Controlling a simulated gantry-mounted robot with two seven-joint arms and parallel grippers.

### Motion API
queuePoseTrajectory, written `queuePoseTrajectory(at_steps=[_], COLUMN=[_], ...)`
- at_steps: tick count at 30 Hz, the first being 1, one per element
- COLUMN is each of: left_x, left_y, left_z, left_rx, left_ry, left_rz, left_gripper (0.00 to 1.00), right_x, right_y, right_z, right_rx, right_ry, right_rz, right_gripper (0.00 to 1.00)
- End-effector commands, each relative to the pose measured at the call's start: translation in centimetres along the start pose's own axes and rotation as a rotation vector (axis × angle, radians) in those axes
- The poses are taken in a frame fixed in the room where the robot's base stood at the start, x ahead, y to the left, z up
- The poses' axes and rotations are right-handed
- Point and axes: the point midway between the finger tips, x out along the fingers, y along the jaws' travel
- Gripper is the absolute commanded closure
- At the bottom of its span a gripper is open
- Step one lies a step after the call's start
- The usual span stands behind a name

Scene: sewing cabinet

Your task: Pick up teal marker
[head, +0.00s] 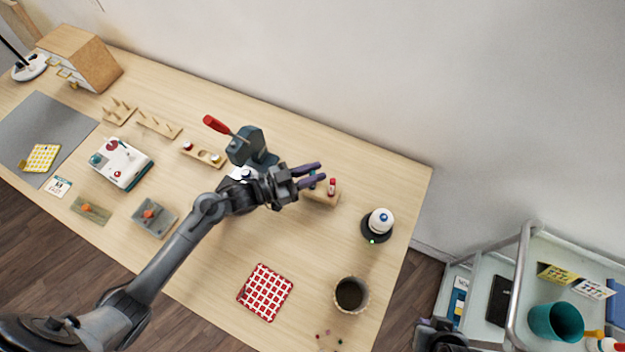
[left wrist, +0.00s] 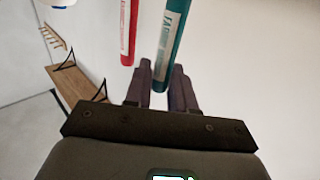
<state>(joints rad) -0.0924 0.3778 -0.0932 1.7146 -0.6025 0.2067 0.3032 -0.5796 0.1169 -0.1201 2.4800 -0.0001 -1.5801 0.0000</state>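The teal marker (left wrist: 171,45) stands large in the left wrist view, its lower end between the fingertips of my left gripper (left wrist: 160,82). In the head view my left gripper (head: 312,175) reaches right, its two purple-grey fingers apart, at the small wooden marker holder (head: 322,196). The teal marker is mostly hidden there by the fingers. A red marker (head: 332,186) stands upright in the holder, just right of the fingertips; it also shows in the left wrist view (left wrist: 128,30). Contact between fingers and teal marker cannot be made out. Part of my right arm (head: 442,335) shows at the bottom edge.
A white-topped bottle on a dark round base (head: 379,224) stands right of the holder. The table between is clear.

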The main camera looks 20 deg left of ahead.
Motion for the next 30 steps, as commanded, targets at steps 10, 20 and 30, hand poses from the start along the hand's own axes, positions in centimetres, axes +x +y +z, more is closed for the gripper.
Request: queuePoseTrajectory(at_steps=[10,20,30], left_x=[0.0,0.0,-0.2], left_y=[0.0,0.0,0.8], left_z=[0.0,-0.8,-4.6], left_rx=[0.000,0.001,-0.001], left_ry=[0.000,0.000,0.000], left_rz=[0.000,0.000,0.003], left_gripper=[1.00,1.00,1.00], right_x=[0.0,-0.2,-1.3], right_y=[0.1,0.1,0.2], right_z=[0.0,0.0,-0.3], right_rx=[-0.004,-0.005,-0.005], right_ry=[-0.001,-0.001,-0.002], right_rz=[0.003,0.004,0.004], right_gripper=[1.00,1.00,1.00])
